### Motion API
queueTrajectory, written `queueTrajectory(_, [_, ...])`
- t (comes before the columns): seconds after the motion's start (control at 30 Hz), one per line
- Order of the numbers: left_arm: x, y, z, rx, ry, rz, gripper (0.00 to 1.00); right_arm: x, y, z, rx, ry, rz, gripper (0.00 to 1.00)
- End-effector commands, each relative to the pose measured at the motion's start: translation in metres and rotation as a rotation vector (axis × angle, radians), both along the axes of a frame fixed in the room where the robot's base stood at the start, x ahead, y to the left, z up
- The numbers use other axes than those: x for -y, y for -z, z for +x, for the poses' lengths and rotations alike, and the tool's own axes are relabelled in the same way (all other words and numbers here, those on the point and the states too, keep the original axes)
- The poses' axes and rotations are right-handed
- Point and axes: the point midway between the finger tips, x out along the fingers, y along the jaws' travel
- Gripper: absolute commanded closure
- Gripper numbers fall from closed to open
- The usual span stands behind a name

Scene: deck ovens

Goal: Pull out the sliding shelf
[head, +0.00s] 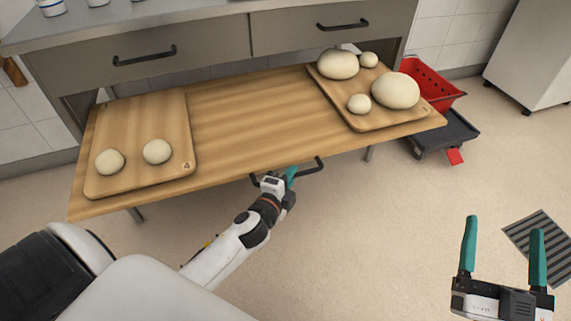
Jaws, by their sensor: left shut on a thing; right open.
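The sliding shelf (250,114) is a wide wooden board that sticks out from under two grey drawers. A dark bar handle (312,167) is at the middle of its front edge. My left gripper (290,177) is shut on this handle, and its fingers partly hide it. My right gripper (503,250) is open and empty over the floor at the lower right, apart from the shelf. A board (182,125) with two dough balls lies on the shelf's left side. Another board (375,122) with several dough pieces of different sizes lies on its right side.
Grey drawers with black handles (145,57) are above the shelf. A red basket (432,82) and a dark low trolley (445,132) stand at the shelf's right end. A striped floor grate (556,232) is at the right. The floor in front is otherwise clear.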

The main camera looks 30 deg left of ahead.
Motion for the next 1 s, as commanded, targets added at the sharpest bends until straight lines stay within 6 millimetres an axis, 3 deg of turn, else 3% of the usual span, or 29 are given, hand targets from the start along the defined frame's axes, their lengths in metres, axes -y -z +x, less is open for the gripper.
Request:
queueTrajectory(0.47, [0.0051,0.0012,-0.0044,-0.002,0.000,0.001,1.00,0.0002,0.0034,0.0013,-0.021,0.001,-0.006,0.23])
queueTrajectory(0.5, [0.0051,0.0011,-0.0044,-0.002,0.000,0.001,0.86,0.0003,0.0033,0.0013,-0.021,0.001,-0.006,0.23])
queueTrajectory(0.63, [0.0049,0.0009,-0.0042,-0.002,0.000,0.001,0.66,0.0003,0.0032,0.0013,-0.020,0.001,-0.006,0.23])
queueTrajectory(1.0, [0.0053,-0.0004,-0.0103,-0.002,0.000,-0.001,0.66,0.0001,0.0036,0.0021,-0.033,0.002,-0.009,0.23])
